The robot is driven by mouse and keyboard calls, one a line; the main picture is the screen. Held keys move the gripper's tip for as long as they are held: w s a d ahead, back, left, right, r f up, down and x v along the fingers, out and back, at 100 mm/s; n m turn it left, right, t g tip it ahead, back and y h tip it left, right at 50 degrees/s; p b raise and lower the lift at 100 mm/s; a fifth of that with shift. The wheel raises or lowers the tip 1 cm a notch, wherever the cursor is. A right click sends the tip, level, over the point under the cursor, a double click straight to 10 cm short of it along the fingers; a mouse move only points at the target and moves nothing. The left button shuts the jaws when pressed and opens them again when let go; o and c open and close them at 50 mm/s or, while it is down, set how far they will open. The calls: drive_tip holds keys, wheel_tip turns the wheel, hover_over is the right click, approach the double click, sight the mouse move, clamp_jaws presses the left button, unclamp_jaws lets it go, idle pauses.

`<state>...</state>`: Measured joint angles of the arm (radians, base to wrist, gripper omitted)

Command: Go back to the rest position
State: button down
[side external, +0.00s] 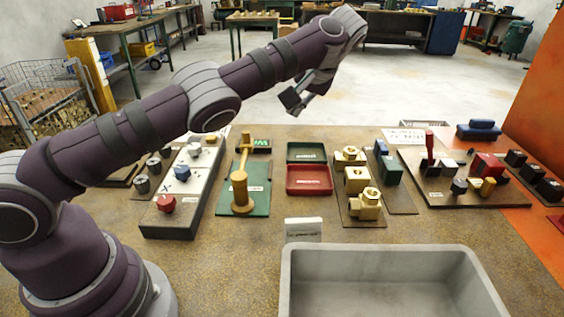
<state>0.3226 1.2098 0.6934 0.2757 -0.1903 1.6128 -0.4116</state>
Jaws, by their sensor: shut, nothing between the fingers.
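My gripper (293,101) hangs at the end of my raised arm in the side external view. It is shut and empty, well above the far edge of the workbench (240,268). It touches nothing there. Below and in front of it on the bench stand a green plate with a yellow post and lever (241,195), a red tray (309,180) and a green tray (306,152). My arm hides part of the bench's left side.
A grey bin (388,250) stands at the front. Brass blocks (356,180) sit right of the trays, and a board with a red lever (430,148) stands farther right. A panel with knobs (187,185) lies at left. The air around my gripper is clear.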

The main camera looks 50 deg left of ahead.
drive_tip(key=s+a+r+h, duration=0.4)
drive_tip(key=s+r+h, duration=0.1)
drive_tip(key=s+r, duration=0.25)
drive_tip(key=s+d+f+m+t+h, duration=0.1)
drive_tip(key=s+d+f+m, duration=0.1)
drive_tip(key=s, duration=0.5)
drive_tip(key=s+d+f+m+t+h, duration=0.1)
drive_tip(key=s+d+f+m+t, duration=0.1)
drive_tip(key=s, duration=0.6)
drive_tip(key=d+f+m, duration=0.1)
drive_tip(key=d+m, duration=0.1)
drive_tip(key=d, duration=0.1)
drive_tip(key=shift+t, duration=0.3)
drive_tip(key=c, duration=1.8)
unclamp_jaws()
drive_tip(key=shift+r, duration=0.1)
